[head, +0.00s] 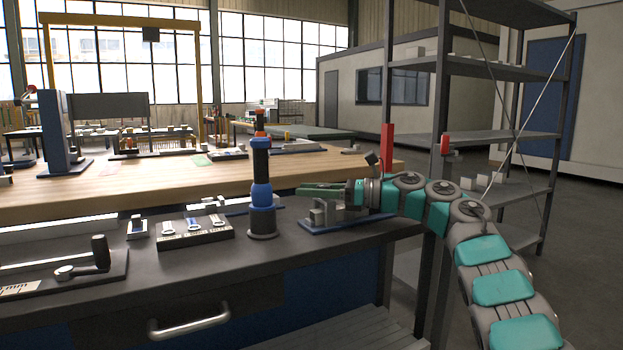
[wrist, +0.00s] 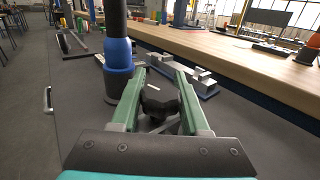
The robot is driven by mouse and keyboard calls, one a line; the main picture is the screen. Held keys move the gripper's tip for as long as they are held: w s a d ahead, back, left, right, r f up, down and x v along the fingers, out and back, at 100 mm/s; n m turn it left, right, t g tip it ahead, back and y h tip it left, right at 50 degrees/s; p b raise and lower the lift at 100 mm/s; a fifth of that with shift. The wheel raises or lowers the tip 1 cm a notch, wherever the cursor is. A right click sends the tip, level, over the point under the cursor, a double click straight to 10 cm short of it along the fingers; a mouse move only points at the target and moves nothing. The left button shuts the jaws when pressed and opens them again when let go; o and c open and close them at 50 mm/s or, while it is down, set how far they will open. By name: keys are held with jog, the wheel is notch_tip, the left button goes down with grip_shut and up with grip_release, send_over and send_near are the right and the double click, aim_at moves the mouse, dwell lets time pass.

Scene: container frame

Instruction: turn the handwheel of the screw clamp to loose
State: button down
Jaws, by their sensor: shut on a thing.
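The screw clamp shows in the wrist view as grey blocks (wrist: 193,77) on a blue base, and in the head view as grey metal parts on a blue base plate (head: 345,223) near the bench edge. Its black handwheel (wrist: 160,101), with a small white mark on top, sits between the green fingers of my gripper (wrist: 160,82). My gripper is shut on the handwheel, one finger on each side. In the head view my gripper (head: 322,190) reaches in from the right over the clamp. The handwheel is not clearly visible there.
A blue and black upright post (head: 262,195) stands close left of the clamp; it also shows beside my left finger in the wrist view (wrist: 117,60). A tray of small parts (head: 192,236) lies further left. A metal shelf rack (head: 500,68) stands behind my arm.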

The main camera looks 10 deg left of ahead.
jog(key=shift+s+r+n+g+p, duration=0.1)
jog(key=shift+n+g+p, duration=0.3)
jog(key=shift+g+p, duration=0.2)
jog(key=shift+c, duration=2)
grip_release()
jog(key=shift+d, duration=0.1)
jog(key=d+b, duration=0.1)
jog(key=d, duration=0.6)
jog(key=shift+d, duration=0.3)
